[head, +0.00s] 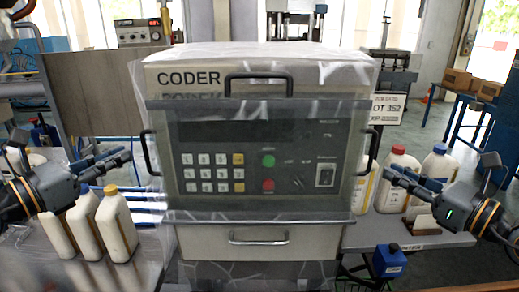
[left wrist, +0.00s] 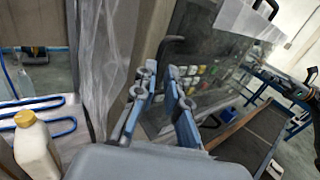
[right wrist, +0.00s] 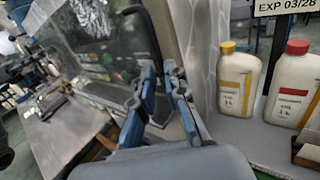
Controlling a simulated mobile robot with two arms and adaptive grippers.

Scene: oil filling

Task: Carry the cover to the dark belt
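The clear cover (head: 290,207) sits in front of the CODER machine, with a dark handle on each side and one on top. My left gripper (head: 126,158) is open and empty, just left of the cover's left handle (head: 149,153). My right gripper (head: 390,173) is open and empty, just right of the right handle (head: 374,153) and slightly lower. Both handles also show ahead of the fingers in the wrist views. A dark flat surface (left wrist: 262,132) shows in the left wrist view; I cannot tell whether it is the dark belt.
Several white bottles (head: 118,228) stand at the left by blue racks. A red-capped bottle (head: 398,182) and a blue-capped bottle (head: 437,165) stand at the right. A blue box (head: 389,262) is at the lower right. A sign (head: 388,108) stands behind.

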